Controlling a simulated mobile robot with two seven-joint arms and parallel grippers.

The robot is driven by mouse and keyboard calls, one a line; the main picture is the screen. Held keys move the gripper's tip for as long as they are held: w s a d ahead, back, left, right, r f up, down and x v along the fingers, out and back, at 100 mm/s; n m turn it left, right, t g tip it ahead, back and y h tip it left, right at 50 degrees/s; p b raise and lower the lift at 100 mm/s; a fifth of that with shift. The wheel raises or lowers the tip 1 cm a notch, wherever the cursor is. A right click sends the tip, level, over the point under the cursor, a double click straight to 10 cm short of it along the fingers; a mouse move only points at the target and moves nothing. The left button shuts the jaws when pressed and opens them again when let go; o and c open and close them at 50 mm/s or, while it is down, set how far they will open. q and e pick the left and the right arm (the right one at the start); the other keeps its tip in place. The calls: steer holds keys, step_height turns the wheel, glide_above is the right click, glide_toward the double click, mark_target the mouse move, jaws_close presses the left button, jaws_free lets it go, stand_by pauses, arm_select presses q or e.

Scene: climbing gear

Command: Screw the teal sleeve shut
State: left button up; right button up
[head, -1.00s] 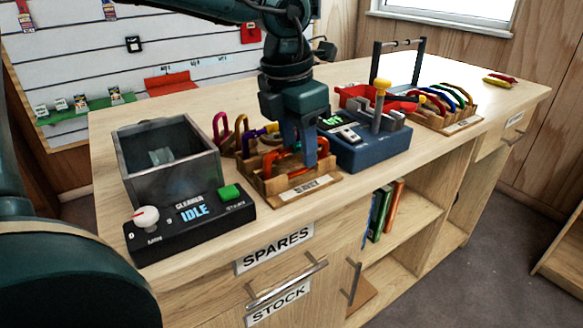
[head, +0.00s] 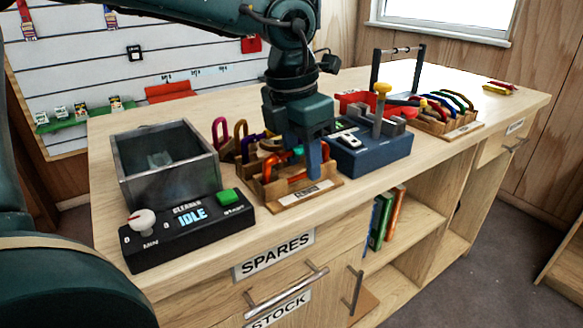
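Red-orange carabiners (head: 274,167) stand in a low wooden rack (head: 272,199) with a label on its front. My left gripper (head: 303,165) points down over this rack, with a blue finger among the carabiners. Its other finger is hard to make out, so its opening cannot be told. A small teal patch shows beside the finger; whether it is the sleeve, and whether the gripper touches it, I cannot tell. My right gripper is not in view.
A grey open bin (head: 165,172) and a black cleaner box (head: 188,232) reading IDLE stand left of the rack. A blue fixture (head: 375,158) with a yellow knob stands close on the right. Another rack of coloured carabiners (head: 447,130) lies beyond. The front counter strip is clear.

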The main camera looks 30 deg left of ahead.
arm_select(q)
steer(key=shift+s+d, duration=0.1)
steer(key=shift+d, duration=0.2)
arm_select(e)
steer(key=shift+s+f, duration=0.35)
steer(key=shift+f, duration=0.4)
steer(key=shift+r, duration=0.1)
arm_select(q)
steer(key=shift+r+p, duration=0.9)
steer(key=shift+r, duration=0.55)
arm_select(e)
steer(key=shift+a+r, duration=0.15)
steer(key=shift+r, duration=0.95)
